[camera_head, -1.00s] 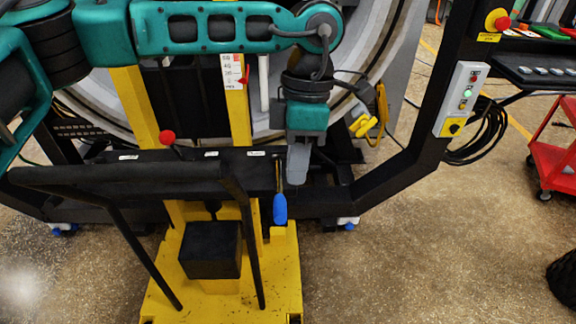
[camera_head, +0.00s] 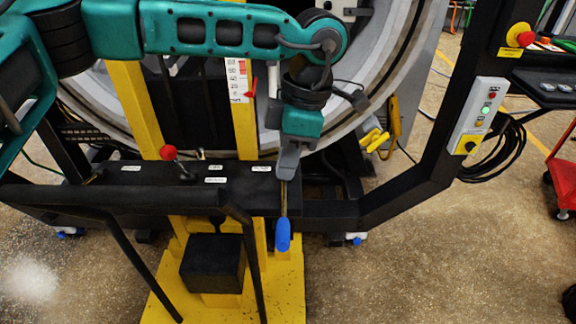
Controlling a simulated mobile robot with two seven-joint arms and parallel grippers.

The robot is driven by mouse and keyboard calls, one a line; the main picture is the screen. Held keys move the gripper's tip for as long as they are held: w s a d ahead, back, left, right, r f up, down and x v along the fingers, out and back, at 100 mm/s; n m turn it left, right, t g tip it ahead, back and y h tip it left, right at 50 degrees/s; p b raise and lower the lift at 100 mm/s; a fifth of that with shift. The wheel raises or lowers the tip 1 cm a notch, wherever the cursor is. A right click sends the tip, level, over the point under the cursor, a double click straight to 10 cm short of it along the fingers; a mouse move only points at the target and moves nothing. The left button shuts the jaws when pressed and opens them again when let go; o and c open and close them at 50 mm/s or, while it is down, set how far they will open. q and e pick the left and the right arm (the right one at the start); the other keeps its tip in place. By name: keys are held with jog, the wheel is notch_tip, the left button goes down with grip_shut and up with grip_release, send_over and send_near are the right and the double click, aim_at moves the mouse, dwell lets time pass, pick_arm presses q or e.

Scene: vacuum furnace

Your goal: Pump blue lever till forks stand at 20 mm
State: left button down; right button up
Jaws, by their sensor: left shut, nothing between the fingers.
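The blue lever (camera_head: 283,235) has a blue grip on a thin metal shaft and hangs at the right side of the yellow lift's black crossbar. My left gripper (camera_head: 286,174) is over the upper end of the shaft, above the blue grip. Its fingers are shut and empty; I cannot tell whether they touch the shaft. The height scale (camera_head: 237,78) on the yellow mast carries a red pointer (camera_head: 250,89) near its low end; the exact reading is too small to tell. The forks are hidden behind the lift. My right gripper is not in view.
A red knob (camera_head: 168,152) stands on the crossbar. The black push handle (camera_head: 120,196) spans the front left. A black frame post with a control box (camera_head: 479,115) stands to the right, and a red cart (camera_head: 563,165) at the far right. Floor right of the lever is clear.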

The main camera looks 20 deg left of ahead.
pick_arm(q)
send_near(280, 228)
jog(key=x, duration=0.5)
jog(key=shift+a+f, duration=0.15)
jog(key=shift+a, duration=0.25)
jog(key=shift+d+f, duration=0.15)
jog(key=shift+f, duration=0.5)
jog(key=shift+s+f, duration=0.1)
